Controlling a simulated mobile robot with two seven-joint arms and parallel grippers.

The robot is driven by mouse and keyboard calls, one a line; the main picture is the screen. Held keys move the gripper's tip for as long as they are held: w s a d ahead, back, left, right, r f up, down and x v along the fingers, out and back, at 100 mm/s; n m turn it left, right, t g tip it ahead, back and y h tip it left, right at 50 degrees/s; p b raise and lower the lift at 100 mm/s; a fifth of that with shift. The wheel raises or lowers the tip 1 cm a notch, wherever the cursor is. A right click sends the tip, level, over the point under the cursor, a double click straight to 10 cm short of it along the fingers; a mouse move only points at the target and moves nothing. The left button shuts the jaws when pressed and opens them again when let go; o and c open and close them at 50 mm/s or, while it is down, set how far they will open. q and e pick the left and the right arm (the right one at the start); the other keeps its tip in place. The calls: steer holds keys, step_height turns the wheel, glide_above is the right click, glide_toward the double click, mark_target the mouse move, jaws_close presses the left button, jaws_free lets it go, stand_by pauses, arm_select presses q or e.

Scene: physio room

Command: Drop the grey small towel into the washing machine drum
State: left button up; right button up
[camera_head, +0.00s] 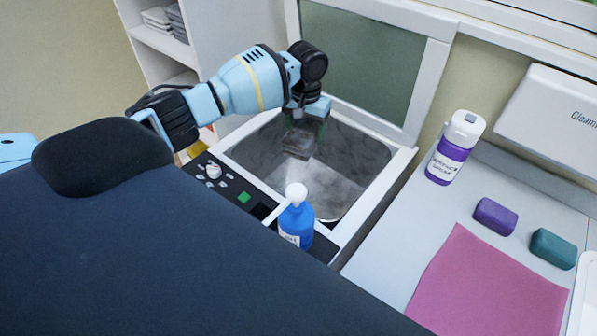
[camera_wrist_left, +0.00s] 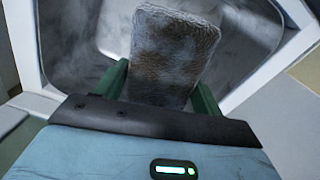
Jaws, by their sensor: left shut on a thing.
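The washing machine (camera_head: 335,240) stands open at the top, its grey drum (camera_head: 355,165) showing in the head view and behind the towel in the left wrist view (camera_wrist_left: 72,55). My left gripper (camera_head: 305,124) is over the drum opening, pointing down. It is shut on the grey small towel (camera_head: 298,145), a folded pad with brownish patches. In the left wrist view the towel (camera_wrist_left: 174,55) sits between the two green fingers (camera_wrist_left: 160,92). I cannot tell how far the towel is below the rim. My right gripper is not in view.
The raised lid (camera_head: 365,65) stands behind the opening. A blue bottle with a white top (camera_head: 296,222) is at the front rim, beside the control panel (camera_head: 225,187). The right counter holds a purple-labelled bottle (camera_head: 455,147), purple and teal blocks (camera_head: 494,216) and a pink cloth (camera_head: 485,290).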

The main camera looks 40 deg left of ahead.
arm_select(q)
step_height(320, 180, down, 5)
steer(key=shift+f+b, duration=0.2)
steer(key=shift+b, duration=1)
steer(key=shift+w, duration=0.1)
steer(key=o, duration=0.9)
steer(key=shift+r, duration=0.1)
steer(key=shift+c, duration=0.2)
steer(key=shift+o, duration=1.4)
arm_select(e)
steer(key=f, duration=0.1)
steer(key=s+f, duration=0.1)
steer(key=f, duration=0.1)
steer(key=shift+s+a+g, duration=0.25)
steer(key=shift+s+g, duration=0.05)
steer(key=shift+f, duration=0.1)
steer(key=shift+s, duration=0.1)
